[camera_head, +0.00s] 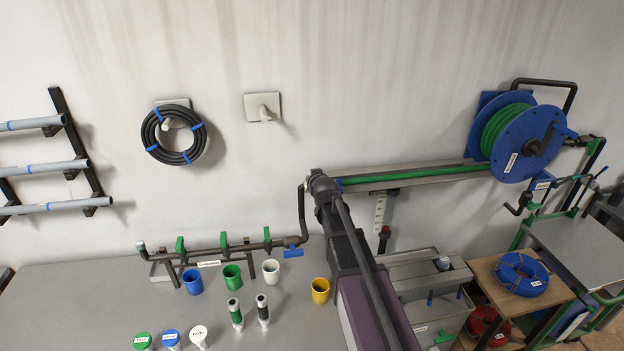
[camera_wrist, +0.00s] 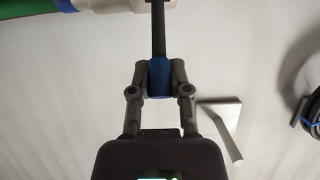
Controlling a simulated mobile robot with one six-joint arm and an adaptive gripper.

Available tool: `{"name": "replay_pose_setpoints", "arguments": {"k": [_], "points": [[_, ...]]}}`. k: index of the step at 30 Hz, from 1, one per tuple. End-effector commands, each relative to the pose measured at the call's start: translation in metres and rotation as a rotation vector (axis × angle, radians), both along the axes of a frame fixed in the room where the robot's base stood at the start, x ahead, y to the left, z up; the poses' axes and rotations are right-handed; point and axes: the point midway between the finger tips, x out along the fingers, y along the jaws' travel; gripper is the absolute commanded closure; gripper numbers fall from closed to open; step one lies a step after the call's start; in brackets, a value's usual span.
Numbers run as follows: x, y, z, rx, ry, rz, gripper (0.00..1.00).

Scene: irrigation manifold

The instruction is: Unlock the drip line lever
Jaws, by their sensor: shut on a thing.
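In the wrist view my gripper (camera_wrist: 159,68) is shut on a blue handle grip (camera_wrist: 159,78), with one finger on each side of it. A dark lever rod (camera_wrist: 159,30) runs from the grip to the top of the picture, towards a pale fitting (camera_wrist: 105,5) at the end of a green line (camera_wrist: 22,16). In the head view my arm reaches up to the wall near the left end of the green line (camera_head: 430,174) and covers the lever and fingers. The lever's lock is not clearly visible.
A black hose coil (camera_head: 174,134) and an empty hook (camera_head: 263,107) are above.

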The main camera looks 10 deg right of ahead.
Motion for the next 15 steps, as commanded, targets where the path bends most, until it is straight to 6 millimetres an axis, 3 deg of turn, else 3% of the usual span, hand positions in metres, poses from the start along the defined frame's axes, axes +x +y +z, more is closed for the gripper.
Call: {"name": "replay_pose_setpoints", "arguments": {"k": [2,3,6,15], "points": [[0.0042,-0.0001,0.0028,-0.001,-0.012,-0.001,1.00],[0.0042,0.0003,0.0027,-0.002,-0.011,0.000,0.67],[0.0037,0.0011,0.0024,-0.002,-0.010,0.001,0.40],[0.0021,0.0023,0.0016,-0.001,-0.007,0.003,0.40]]}}
